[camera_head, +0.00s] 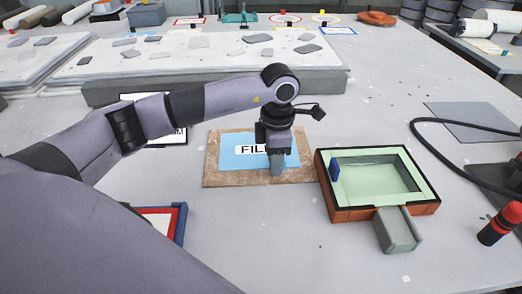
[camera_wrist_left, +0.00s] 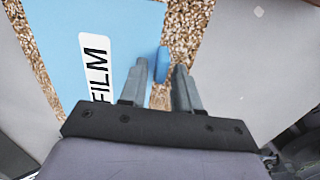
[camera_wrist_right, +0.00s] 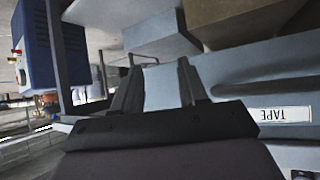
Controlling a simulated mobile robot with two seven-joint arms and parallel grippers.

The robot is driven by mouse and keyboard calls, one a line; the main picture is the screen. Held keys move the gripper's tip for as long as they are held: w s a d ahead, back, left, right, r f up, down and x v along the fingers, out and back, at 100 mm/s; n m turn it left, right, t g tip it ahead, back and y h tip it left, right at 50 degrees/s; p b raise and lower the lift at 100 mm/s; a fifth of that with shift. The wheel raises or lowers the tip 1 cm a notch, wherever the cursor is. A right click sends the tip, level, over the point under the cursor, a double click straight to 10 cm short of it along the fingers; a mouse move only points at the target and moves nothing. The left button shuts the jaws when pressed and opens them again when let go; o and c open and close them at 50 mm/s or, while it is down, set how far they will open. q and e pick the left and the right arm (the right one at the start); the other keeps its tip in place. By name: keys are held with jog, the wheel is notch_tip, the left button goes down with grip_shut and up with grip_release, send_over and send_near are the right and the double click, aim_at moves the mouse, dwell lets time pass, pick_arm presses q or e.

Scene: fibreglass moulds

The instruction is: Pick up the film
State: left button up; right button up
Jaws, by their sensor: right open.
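The film is a flat light-blue sheet (camera_head: 240,160) with a white FILM label, lying on a brown speckled board (camera_head: 212,178). The sheet also fills the upper left of the left wrist view (camera_wrist_left: 135,25). A small blue tab (camera_wrist_left: 163,62) stands at its edge there. My left gripper (camera_head: 278,170) points down over the sheet's right part and hides some of the label. Its fingers (camera_wrist_left: 164,66) are apart, with the tab between their tips and gaps visible. My right gripper (camera_wrist_right: 159,64) shows only in its own wrist view, open, with nothing clearly held.
A green-lined mould (camera_head: 385,178) with a brick-coloured outside stands right of the board, a grey block (camera_head: 398,232) at its front. A red-and-black cylinder (camera_head: 498,225) and black hose (camera_head: 450,122) lie farther right. A white slab (camera_head: 200,55) is behind. A TAPE label (camera_wrist_right: 279,115) shows beside my right gripper.

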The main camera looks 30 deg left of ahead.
pick_arm(q)
grip_shut()
notch_tip(320, 180, up, 20)
jog(key=shift+p, duration=0.3)
